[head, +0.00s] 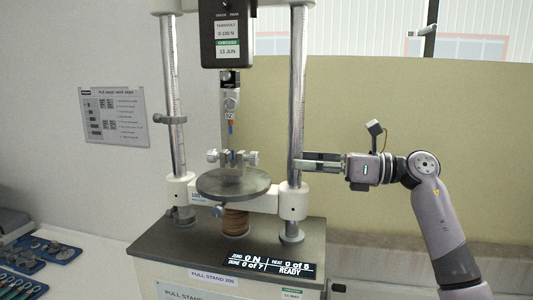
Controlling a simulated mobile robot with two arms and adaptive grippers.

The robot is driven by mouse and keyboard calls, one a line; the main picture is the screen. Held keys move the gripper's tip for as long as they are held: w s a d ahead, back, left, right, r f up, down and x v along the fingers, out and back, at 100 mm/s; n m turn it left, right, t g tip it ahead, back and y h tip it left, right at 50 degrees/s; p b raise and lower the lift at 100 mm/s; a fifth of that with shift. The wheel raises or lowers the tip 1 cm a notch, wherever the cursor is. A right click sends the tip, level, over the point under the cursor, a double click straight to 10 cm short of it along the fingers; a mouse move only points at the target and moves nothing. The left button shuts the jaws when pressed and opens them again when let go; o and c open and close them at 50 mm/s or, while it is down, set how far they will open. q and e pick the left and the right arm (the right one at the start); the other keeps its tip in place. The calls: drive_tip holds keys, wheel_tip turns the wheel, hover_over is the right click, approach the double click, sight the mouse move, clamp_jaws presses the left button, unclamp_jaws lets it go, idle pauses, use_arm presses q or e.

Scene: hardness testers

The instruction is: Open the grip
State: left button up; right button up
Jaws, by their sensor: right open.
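A lower grip (232,158) with a knurled knob on each side stands on the round metal plate (234,183) of the pull stand. A small piece with blue and orange parts is at the upper grip (230,100), which hangs under the black force gauge (228,35). Whether anything is clamped between the lower grip's jaws is too small to tell. My right gripper (308,161) is open and empty. Its fingers point left, beside the right column, apart from the lower grip's right knob. My left gripper is out of view.
The right column (298,90) and left column (170,80) flank the grip. A display (268,263) on the base reads 0 N and READY. A sign (114,114) hangs on the left wall. Blue trays (50,250) with small metal parts lie at the lower left.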

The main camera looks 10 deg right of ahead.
sight(258, 160)
drive_tip(key=p+x, duration=0.2)
drive_tip(key=x, duration=0.5)
drive_tip(key=shift+a+r, duration=0.1)
drive_tip(key=shift+a, duration=0.25)
drive_tip(key=shift+w+a+p, duration=0.3)
drive_tip(key=shift+a+p, duration=0.05)
drive_tip(key=shift+a, duration=0.1)
drive_tip(key=shift+c, duration=0.5)
clamp_jaws()
